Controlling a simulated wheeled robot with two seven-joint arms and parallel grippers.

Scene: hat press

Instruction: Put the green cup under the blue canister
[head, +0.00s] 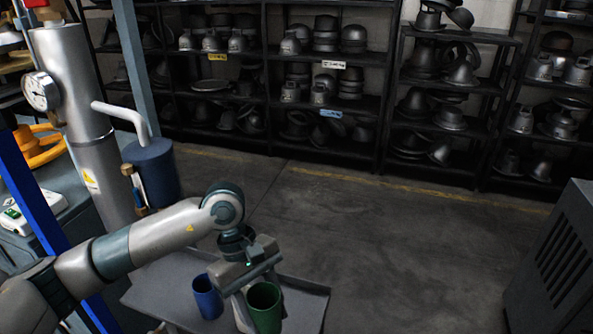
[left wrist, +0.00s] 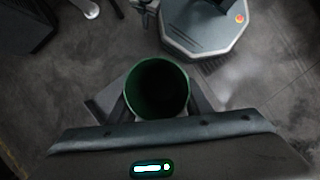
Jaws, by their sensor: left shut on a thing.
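The green cup (head: 264,304) is upright at the grey tray table, and my left gripper (head: 246,300) is shut on it. In the left wrist view I look into the green cup's open mouth (left wrist: 157,88), which sits between the two fingers (left wrist: 157,112). I cannot tell whether its base touches the table. The blue canister (head: 151,170) hangs on a white bent pipe at the side of the metal column, up and left of the cup. My right gripper is not in view.
A blue cup (head: 207,297) stands on the tray table (head: 302,292) just left of the green cup. A metal column with a gauge (head: 41,91) and a blue post (head: 40,215) stand at the left. A grey vented cabinet (head: 560,262) is at the right. Open floor lies between.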

